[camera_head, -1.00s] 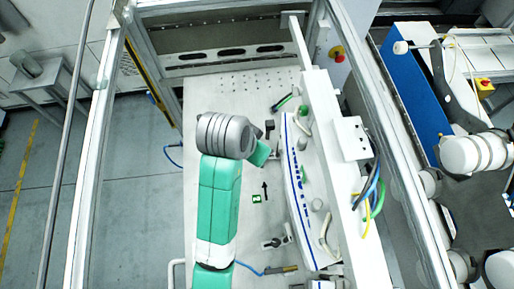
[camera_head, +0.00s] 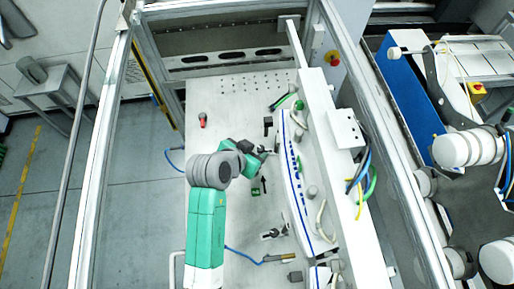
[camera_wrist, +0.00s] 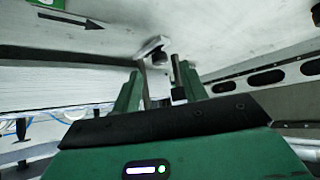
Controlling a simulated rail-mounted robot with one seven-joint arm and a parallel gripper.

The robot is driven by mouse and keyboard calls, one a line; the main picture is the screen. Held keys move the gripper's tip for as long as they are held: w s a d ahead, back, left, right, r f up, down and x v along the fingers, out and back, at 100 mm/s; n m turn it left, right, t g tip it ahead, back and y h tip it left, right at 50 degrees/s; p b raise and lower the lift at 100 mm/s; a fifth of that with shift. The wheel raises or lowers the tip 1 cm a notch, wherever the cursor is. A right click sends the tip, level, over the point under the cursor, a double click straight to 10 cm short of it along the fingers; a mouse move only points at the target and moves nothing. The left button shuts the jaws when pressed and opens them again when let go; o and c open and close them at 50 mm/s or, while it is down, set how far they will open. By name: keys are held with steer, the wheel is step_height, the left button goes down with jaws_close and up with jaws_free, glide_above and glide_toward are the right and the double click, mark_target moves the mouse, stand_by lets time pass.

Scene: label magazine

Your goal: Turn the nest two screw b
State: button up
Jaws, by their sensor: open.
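My gripper (camera_head: 264,151) is at the left side of the white label magazine (camera_head: 292,178), low over the light table. In the wrist view my gripper (camera_wrist: 160,72) has its two green fingers apart with nothing clearly held between them. Just beyond the fingertips, a small metal bracket (camera_wrist: 150,47) with a dark knob or screw head (camera_wrist: 160,57) stands on the light surface. A dark upright pin (camera_wrist: 176,68) shows by the right finger. I cannot tell which of these is screw b, or whether a finger touches either.
A small red and grey item (camera_head: 203,120) stands on the table at the upper left. A dark fitting (camera_head: 268,122) sits above my gripper, and another clamp-like fitting (camera_head: 273,233) below it. The table's left part (camera_head: 225,100) is mostly clear. Frame posts border both sides.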

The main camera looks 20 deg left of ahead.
mark_target(262, 150)
steer(key=shift+x, duration=1.45)
steer(key=shift+c, duration=0.4)
jaws_close()
steer(key=shift+d+n+y, duration=0.35)
steer(key=shift+n+y, duration=0.35)
steer(key=shift+n, duration=0.3)
steer(key=shift+a+n+y, duration=0.1)
steer(key=shift+n+y, duration=0.4)
steer(key=shift+n, duration=0.1)
